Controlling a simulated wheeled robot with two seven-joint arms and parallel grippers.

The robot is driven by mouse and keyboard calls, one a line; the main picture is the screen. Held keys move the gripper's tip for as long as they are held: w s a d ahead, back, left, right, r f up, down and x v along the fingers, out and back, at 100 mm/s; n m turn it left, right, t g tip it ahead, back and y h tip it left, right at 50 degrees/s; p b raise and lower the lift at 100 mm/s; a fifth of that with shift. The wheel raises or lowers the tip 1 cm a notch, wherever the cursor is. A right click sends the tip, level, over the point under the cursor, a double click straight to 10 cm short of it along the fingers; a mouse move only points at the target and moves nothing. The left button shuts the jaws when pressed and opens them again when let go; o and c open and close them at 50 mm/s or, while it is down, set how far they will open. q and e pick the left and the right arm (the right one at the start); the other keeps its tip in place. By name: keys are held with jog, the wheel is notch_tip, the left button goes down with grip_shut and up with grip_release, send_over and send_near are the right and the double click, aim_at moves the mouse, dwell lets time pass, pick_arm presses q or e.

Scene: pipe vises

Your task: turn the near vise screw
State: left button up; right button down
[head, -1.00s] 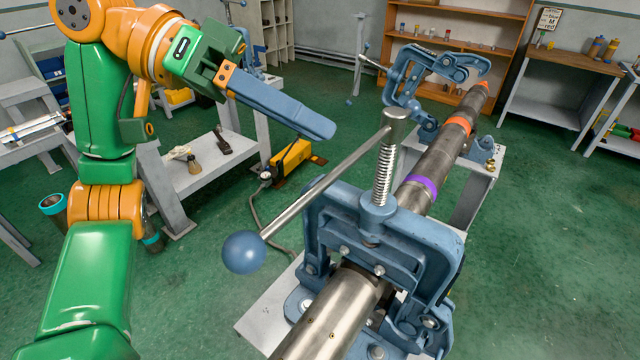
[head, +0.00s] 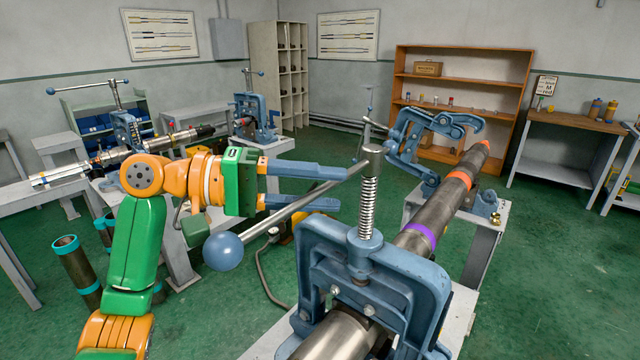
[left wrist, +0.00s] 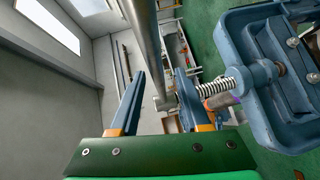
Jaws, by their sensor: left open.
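The near vise (head: 395,275) is a blue yoke clamped over a steel pipe (head: 340,338). Its upright threaded screw (head: 369,205) has a grey head (head: 372,160) with a sliding bar (head: 270,222) that slants down left to a blue ball (head: 223,251). My left gripper (head: 343,189) is open, fingers pointing right, one above the other, around the bar's upper half in the picture. In the left wrist view the bar (left wrist: 148,45) runs between the two spread fingers (left wrist: 160,76), with the screw (left wrist: 212,88) to the right. Contact cannot be told. My right gripper is out of view.
A bench with more vises (head: 125,130) stands at the left. Loose pipes (head: 76,265) stand on the floor at lower left. Green floor (head: 550,270) at the right is clear.

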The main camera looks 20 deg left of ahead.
pick_arm(q)
jog(key=shift+a, duration=0.25)
jog(key=c, duration=0.4)
grip_shut()
jog(key=shift+f, duration=0.1)
jog(key=shift+d+f, duration=0.1)
jog(key=shift+f, duration=0.05)
dwell(0.4)
